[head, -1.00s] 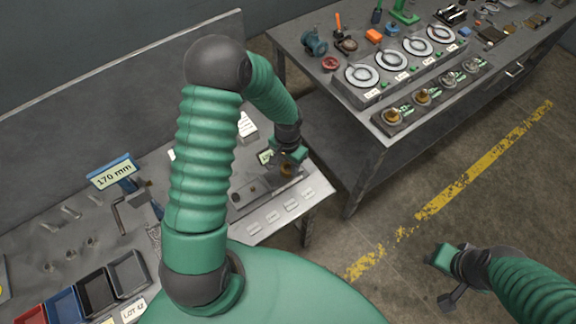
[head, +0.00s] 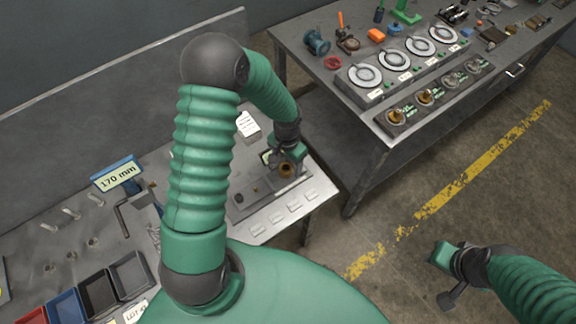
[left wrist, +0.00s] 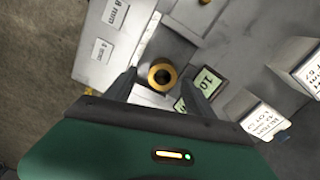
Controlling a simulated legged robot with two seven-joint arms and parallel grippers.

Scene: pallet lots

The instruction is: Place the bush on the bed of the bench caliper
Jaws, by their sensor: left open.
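The bush (head: 286,170) is a small brass-coloured ring near the right end of the left bench. My left gripper (head: 285,160) is open, with visible gaps beside the bush. The bench caliper is not clearly recognisable; a blue-framed display (head: 118,172) reading 170 mm stands at the left, and my left arm hides part of the bench beside it. My right gripper (head: 443,256) is over the floor, its fingers unclear.
A grey block with holes (head: 240,200) and several labels lie by the bush. Open bins (head: 128,270) line the left bench's front. A second table (head: 362,132) with round dials and brass parts stands at the right. A back panel (head: 90,90) rises behind the left bench.

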